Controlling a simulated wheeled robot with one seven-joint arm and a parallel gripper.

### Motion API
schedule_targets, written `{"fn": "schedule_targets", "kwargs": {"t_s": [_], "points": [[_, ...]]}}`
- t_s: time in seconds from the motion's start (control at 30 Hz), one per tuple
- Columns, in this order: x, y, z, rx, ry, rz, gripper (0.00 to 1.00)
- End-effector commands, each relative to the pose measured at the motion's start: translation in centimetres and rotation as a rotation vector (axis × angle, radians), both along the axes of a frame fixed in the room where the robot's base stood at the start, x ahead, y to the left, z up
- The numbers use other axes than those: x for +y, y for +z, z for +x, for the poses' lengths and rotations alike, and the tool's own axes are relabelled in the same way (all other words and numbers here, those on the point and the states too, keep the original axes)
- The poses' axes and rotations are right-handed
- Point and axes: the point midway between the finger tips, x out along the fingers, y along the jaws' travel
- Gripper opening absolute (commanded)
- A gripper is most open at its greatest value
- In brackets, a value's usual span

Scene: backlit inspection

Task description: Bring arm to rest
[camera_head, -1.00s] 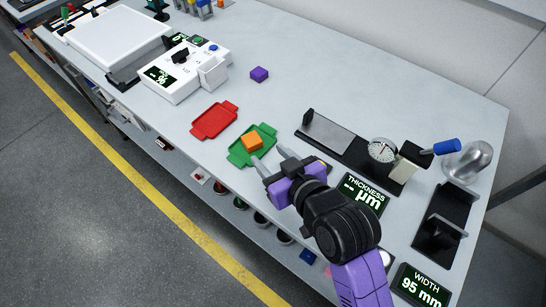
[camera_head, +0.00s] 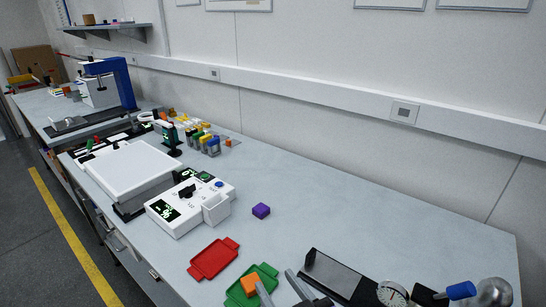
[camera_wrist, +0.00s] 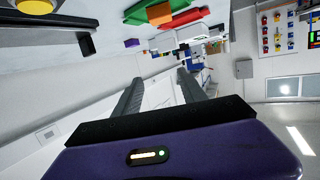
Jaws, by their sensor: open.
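My gripper (camera_head: 277,287) shows at the bottom edge of the head view, its fingers apart and nothing between them. In the wrist view my gripper (camera_wrist: 160,85) is also open and empty, its fingers pointing out over the room. An orange block (camera_head: 249,284) lies on the green tray (camera_head: 266,272), just left of the fingers in the head view. Most of my arm is out of the head view.
A red tray (camera_head: 214,259) and a purple block (camera_head: 261,211) lie on the bench (camera_head: 330,205). A white device (camera_head: 178,213) with a display stands left. A black gauge fixture (camera_head: 335,273) with a dial (camera_head: 392,293) stands right. The bench's middle back is clear.

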Motion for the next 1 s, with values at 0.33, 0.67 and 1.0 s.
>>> {"fn": "schedule_targets", "kwargs": {"t_s": [0.33, 0.67, 1.0], "points": [[-6.8, 0.4, -6.1, -0.158, -0.157, 0.086, 0.49], [-13.6, -0.5, -16.3, -0.208, -0.292, 0.087, 0.49], [-17.6, -1.2, -26.9, -0.123, -0.390, 0.027, 0.49]]}}
